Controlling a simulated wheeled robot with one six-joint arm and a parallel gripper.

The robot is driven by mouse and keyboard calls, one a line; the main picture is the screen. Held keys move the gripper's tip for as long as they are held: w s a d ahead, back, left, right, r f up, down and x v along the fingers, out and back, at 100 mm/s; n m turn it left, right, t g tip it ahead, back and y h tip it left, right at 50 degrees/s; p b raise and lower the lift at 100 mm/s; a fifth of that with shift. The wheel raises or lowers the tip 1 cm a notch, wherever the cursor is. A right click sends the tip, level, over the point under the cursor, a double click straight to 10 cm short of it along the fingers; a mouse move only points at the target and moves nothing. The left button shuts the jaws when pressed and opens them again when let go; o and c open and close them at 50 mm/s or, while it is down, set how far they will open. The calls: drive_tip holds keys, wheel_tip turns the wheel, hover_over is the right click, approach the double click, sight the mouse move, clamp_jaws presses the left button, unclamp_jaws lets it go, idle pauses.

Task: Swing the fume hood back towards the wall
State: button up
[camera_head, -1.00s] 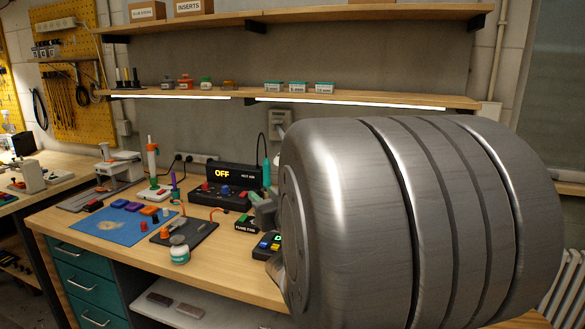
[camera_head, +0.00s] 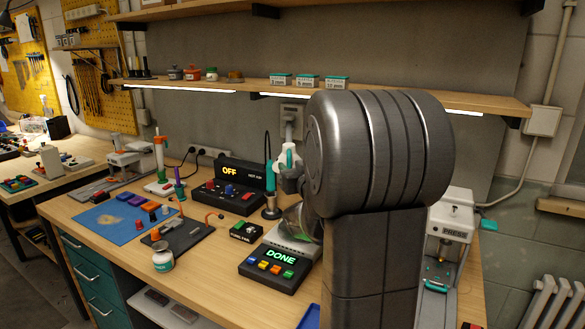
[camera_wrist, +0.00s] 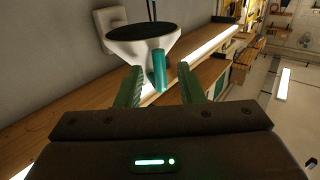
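The fume hood (camera_wrist: 143,42) is a white funnel with a dark round opening, at the upper middle of the wrist view. A teal handle (camera_wrist: 159,72) sticks out from its rim. My gripper (camera_wrist: 160,68) has its two green fingers apart, one on each side of the handle, with gaps visible; I cannot tell how deep the handle sits between them. In the head view part of the white and teal hood (camera_head: 288,158) shows at the back of the bench, left of my arm. My arm hides much of it, and the fingers cannot be made out there.
A shelf (camera_head: 400,98) with a light strip runs along the wall above. On the bench stand a control box reading DONE (camera_head: 272,270), a station reading OFF (camera_head: 240,175), a soldering iron (camera_head: 270,178) and, at right, a press (camera_head: 452,225). The blue mat (camera_head: 122,222) lies at left.

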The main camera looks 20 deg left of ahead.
drive_tip(key=shift+c, duration=0.4)
clamp_jaws()
drive_tip(key=w+d+p, duration=0.8)
drive_tip(key=w+d, duration=1.2)
drive_tip(key=shift+w+d+p, duration=0.15)
drive_tip(key=shift+d+p, duration=0.25)
